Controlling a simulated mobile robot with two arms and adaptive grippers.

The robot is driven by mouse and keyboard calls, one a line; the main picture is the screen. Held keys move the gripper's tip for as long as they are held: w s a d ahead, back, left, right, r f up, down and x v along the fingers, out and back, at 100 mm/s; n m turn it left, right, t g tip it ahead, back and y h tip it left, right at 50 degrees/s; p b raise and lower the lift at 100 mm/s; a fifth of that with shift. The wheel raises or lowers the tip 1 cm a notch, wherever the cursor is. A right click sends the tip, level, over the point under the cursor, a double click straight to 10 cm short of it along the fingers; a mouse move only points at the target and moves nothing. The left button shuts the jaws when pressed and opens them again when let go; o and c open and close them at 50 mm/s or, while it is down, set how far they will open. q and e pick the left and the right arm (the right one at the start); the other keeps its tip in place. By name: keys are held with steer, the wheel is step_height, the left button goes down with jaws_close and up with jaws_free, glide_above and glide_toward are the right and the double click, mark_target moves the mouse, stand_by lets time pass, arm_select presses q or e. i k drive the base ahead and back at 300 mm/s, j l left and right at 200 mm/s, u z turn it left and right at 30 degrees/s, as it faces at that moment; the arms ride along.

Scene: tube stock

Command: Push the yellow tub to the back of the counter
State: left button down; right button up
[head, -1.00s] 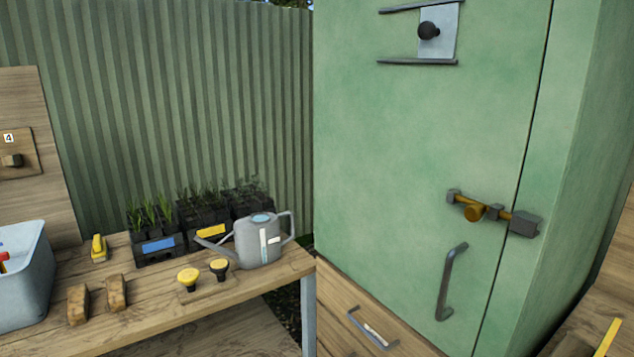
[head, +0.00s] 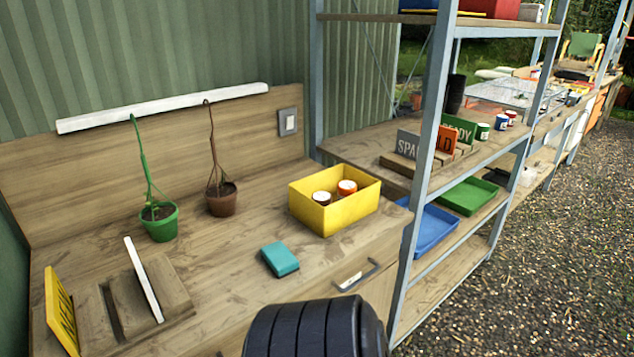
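The yellow tub (head: 340,212) is an open rectangular box on the right part of the wooden counter (head: 222,262), near its right end. It holds two small round pots, one with a dark top (head: 322,198) and one with an orange top (head: 347,187). Bare counter lies between the tub and the wooden back board (head: 240,130). Neither gripper shows in the head view. A black ribbed rounded part, probably mine, stands at the bottom middle in front of the counter's front edge.
A teal block (head: 280,259) lies in front of the tub. A green pot (head: 159,222) and a brown pot (head: 221,199) with plants stand to its left. A yellow sign (head: 60,312) stands at the front left. A shelf rack post (head: 424,150) rises at right.

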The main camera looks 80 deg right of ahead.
mark_target(325, 221)
steer(key=z, duration=2.8)
steer(key=i+l+u, duration=0.1)
steer(key=u, duration=0.3)
steer(key=i+l+u, duration=0.45)
steer(key=u, duration=0.3)
steer(key=i, duration=0.05)
